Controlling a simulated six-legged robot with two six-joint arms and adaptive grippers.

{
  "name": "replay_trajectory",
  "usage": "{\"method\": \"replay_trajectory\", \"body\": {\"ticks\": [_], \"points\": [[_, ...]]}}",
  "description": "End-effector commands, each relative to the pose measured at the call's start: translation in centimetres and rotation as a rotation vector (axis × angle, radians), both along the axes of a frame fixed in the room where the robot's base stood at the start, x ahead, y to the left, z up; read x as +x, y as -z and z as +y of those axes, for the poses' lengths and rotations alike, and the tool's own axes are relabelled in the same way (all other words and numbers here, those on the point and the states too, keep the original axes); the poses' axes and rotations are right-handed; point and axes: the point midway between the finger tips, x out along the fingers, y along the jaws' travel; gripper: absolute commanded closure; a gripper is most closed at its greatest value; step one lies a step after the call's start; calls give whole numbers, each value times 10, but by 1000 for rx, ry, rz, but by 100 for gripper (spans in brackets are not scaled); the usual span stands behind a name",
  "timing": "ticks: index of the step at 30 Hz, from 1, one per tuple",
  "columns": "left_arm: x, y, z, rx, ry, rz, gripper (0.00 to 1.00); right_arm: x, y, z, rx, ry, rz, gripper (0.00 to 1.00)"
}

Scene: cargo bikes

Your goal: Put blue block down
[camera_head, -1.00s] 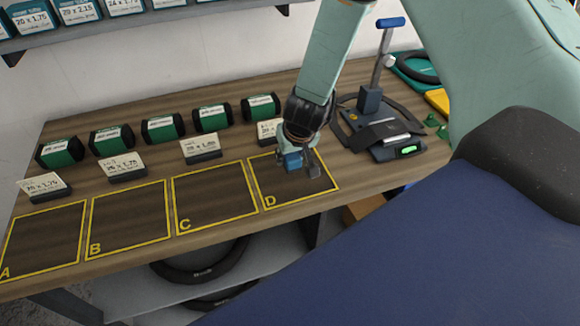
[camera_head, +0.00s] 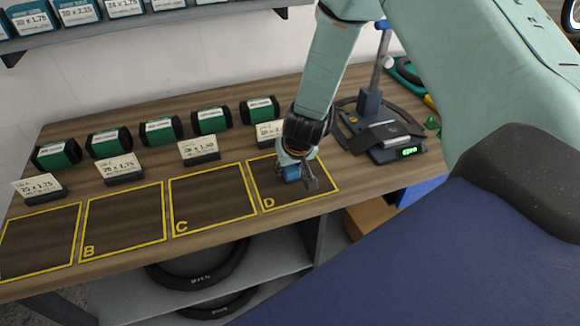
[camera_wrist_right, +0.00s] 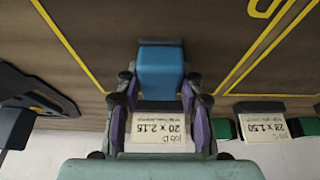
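The blue block (camera_head: 291,173) is low over the yellow-outlined square D (camera_head: 262,201) on the wooden bench. I cannot tell whether its underside touches the bench. My right gripper (camera_head: 297,175) points down with its fingers on both sides of the block. In the right wrist view the blue block (camera_wrist_right: 160,68) sits between the purple-padded fingers, which appear closed against its sides. The card for job D (camera_head: 268,133), reading 20 x 2.15, stands behind the square. My left gripper is out of view.
Squares C (camera_head: 212,198) and B (camera_head: 124,220) lie empty to the left. Several green-and-black boxes (camera_head: 161,130) stand at the back with label cards before them. The bench's front edge is close.

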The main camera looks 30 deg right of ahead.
Motion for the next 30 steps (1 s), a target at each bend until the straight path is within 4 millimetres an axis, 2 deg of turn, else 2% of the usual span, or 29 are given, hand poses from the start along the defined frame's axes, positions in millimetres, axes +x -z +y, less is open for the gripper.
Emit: {"method": "replay_trajectory", "body": {"ticks": [1, 8, 30], "points": [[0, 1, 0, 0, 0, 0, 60, -7, 7, 2, 5, -1, 19, 58], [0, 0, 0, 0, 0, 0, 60, -9, 8, 2, 7, -2, 25, 40], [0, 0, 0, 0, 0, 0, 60, -6, 6, 1, 5, -1, 17, 40]]}}
